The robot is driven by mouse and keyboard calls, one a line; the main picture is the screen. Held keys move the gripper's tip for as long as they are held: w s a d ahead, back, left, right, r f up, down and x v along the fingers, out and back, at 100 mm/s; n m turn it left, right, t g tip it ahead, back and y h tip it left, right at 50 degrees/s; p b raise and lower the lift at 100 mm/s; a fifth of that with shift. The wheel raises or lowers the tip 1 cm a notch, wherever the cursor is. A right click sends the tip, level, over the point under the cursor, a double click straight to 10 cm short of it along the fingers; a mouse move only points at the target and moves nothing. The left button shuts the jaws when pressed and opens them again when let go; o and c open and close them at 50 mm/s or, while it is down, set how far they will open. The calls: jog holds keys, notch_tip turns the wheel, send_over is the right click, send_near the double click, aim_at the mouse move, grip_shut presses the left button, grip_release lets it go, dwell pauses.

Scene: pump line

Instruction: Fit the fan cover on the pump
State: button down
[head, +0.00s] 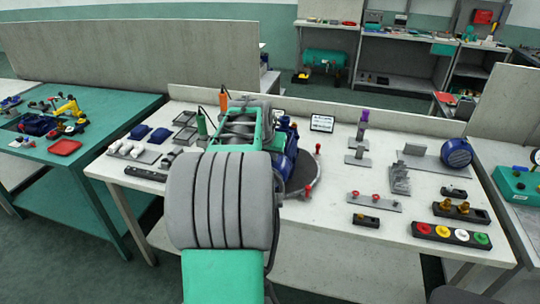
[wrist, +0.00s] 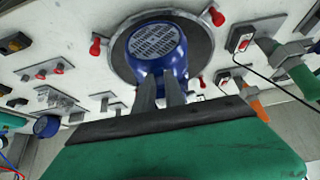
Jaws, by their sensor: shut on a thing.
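In the wrist view my gripper (wrist: 162,80) is shut, with a blue piece between its two grey fingers. This blue round piece with a pale slotted grille, which looks like the fan cover (wrist: 155,40), lies over the round grey plate (wrist: 200,50). The pump's blue body (head: 291,150) shows in the head view on that plate (head: 308,180), partly behind my arm. My fingertips are hidden there. I cannot tell whether the cover touches the pump or is seated on it. A second blue round part (head: 457,152) stands at the table's right; it also shows in the wrist view (wrist: 47,126).
Red-knobbed clamps (head: 318,149) stand around the plate. Grey brackets (head: 399,178), a red-knobbed strip (head: 375,202) and a coloured button box (head: 451,235) lie to the right. Upright orange (head: 223,98) and green (head: 201,125) handles stand behind my arm. Small bare table areas lie between.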

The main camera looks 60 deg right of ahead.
jog(key=shift+d, duration=0.4)
jog(key=c, duration=1.3)
grip_release()
jog(key=p+v, duration=0.2)
jog(key=v, duration=0.4)
jog(key=shift+r, duration=0.15)
jog(key=v, duration=0.7)
jog(key=shift+a+r+b, duration=0.15)
jog(key=shift+r+b, duration=0.05)
jog(key=shift+b, duration=0.1)
